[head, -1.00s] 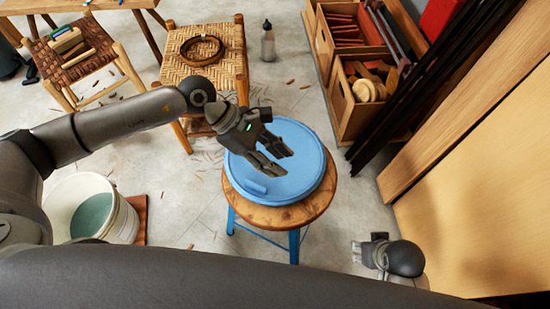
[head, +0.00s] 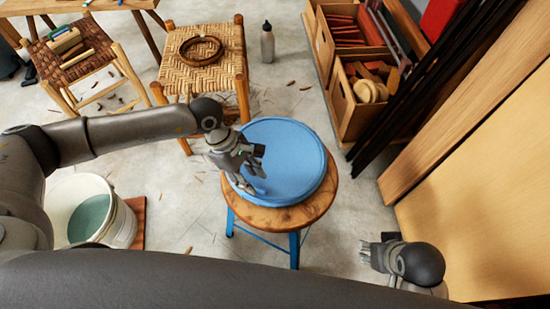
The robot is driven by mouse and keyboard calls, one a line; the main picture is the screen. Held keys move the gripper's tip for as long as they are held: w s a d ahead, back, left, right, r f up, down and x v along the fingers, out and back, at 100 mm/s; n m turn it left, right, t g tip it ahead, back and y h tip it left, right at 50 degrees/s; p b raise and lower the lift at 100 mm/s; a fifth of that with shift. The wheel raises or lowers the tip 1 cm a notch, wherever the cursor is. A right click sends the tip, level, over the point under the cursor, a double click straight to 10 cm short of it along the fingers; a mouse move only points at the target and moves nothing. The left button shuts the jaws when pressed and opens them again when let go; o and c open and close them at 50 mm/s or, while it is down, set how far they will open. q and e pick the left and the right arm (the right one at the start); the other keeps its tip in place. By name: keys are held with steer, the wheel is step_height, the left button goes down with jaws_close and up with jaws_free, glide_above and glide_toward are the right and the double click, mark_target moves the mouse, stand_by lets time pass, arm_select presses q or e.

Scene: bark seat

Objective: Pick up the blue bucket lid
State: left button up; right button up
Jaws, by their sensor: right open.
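The blue bucket lid (head: 293,158) lies flat on a round wooden stool (head: 312,208) with blue legs in the head view. My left gripper (head: 250,181) is over the lid's left edge with its fingers pointing down. Its fingers cover the front left part of the lid, where the small raised tab is now mostly hidden. I cannot tell whether the fingers touch the lid or are closed on anything. My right gripper (head: 368,251) is open and empty at the lower right, away from the stool.
A white bucket (head: 122,222) with greenish contents stands on the floor at the left. Woven stools (head: 205,62) stand behind, one holding a coiled ring (head: 201,51). A bottle (head: 267,44) and wooden crates (head: 352,115) are farther back. Long boards (head: 450,110) lean at the right.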

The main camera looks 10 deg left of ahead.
arm_select(q)
steer(key=shift+x, duration=1.25)
jaws_close()
steer(key=shift+r, duration=0.2)
